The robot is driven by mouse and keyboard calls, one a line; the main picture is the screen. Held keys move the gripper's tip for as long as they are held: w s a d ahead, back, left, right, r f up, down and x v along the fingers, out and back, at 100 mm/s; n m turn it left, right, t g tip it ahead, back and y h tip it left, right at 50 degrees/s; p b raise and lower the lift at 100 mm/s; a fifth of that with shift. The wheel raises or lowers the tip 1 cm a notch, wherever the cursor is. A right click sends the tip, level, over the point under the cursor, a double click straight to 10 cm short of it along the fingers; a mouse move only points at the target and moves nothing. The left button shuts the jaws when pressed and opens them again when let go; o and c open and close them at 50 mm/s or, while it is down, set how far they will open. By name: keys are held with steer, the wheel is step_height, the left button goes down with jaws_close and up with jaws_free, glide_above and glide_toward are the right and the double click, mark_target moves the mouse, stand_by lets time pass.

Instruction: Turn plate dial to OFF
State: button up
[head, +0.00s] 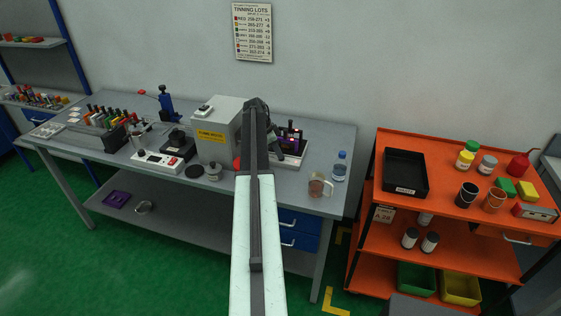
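My arm reaches forward over the bench (323,158), and my gripper (257,106) is at its far end, in front of the grey box. Its fingers are too small and dark to tell open from shut. No dial can be made out for certain. A dark unit on a light base (290,158), with small purple lit spots, stands just right of my arm and is partly hidden by it. A white control box (152,160) with a red switch lies at the bench's front left. A small black device (178,143) stands behind it. No OFF mark is readable.
A grey box with a yellow label (210,136) stands left of my arm. An orange cart (435,205) with a black tray (405,190) stands to the right.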

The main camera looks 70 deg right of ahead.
steer(key=b+x, duration=0.1)
steer(key=x, duration=0.1)
steer(key=shift+d+f, duration=0.1)
steer(key=shift+f, duration=0.3)
steer(key=shift+r, duration=0.15)
steer(key=shift+c, duration=0.3)
steer(key=shift+s, duration=0.1)
jaws_close()
